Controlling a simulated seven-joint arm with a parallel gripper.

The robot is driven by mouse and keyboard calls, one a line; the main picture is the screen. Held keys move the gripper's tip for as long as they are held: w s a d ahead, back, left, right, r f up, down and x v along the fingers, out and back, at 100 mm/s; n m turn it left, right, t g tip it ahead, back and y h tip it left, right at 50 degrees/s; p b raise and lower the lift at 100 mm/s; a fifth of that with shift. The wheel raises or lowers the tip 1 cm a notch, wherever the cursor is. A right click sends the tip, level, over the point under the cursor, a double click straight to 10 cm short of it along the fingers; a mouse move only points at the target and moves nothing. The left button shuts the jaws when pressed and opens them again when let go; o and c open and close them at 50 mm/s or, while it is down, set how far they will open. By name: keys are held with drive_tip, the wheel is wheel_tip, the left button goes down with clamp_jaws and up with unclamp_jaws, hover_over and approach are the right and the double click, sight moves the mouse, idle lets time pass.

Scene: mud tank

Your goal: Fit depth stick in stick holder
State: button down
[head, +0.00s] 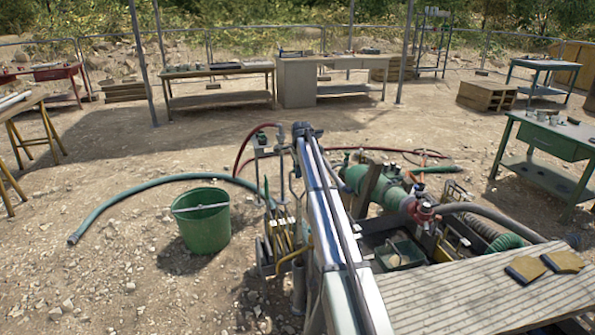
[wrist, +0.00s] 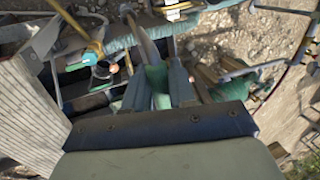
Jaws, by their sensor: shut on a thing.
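In the wrist view, my gripper (wrist: 158,82) is shut on a green piece between its two blue-grey fingers. I take this piece for the grip of the depth stick (wrist: 156,76). A grey bar runs from it toward the top of the picture; I cannot tell whether it is part of the stick. In the head view my arm runs up the middle, and its fingers cannot be made out. A rack with several upright yellowish rods (head: 277,242) stands left of my arm. I cannot tell whether it is the stick holder.
A green bucket (head: 205,228) stands on the gravel at left, beside a teal hose (head: 150,186). A green pump (head: 380,188) and a ribbed deck (head: 480,300) with yellowish pads (head: 560,262) lie right of my arm. Benches stand farther back. Open ground lies at left.

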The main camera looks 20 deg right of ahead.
hover_over(298, 200)
drive_tip(key=shift+s+f+x, duration=0.1)
drive_tip(key=shift+s+x, duration=0.15)
drive_tip(key=shift+x, duration=1)
drive_tip(key=shift+s+f+x, duration=0.1)
drive_tip(key=shift+s+x, duration=0.15)
drive_tip(key=shift+x, duration=1)
drive_tip(key=shift+s+x, duration=0.25)
drive_tip(key=shift+x, duration=0.95)
drive_tip(key=shift+f, duration=2.8)
drive_tip(key=c, duration=0.9)
unclamp_jaws()
drive_tip(key=shift+o, duration=0.2)
drive_tip(key=shift+r, duration=0.1)
drive_tip(key=v, duration=1.3)
drive_tip(key=shift+r, duration=0.35)
drive_tip(key=shift+s, duration=0.15)
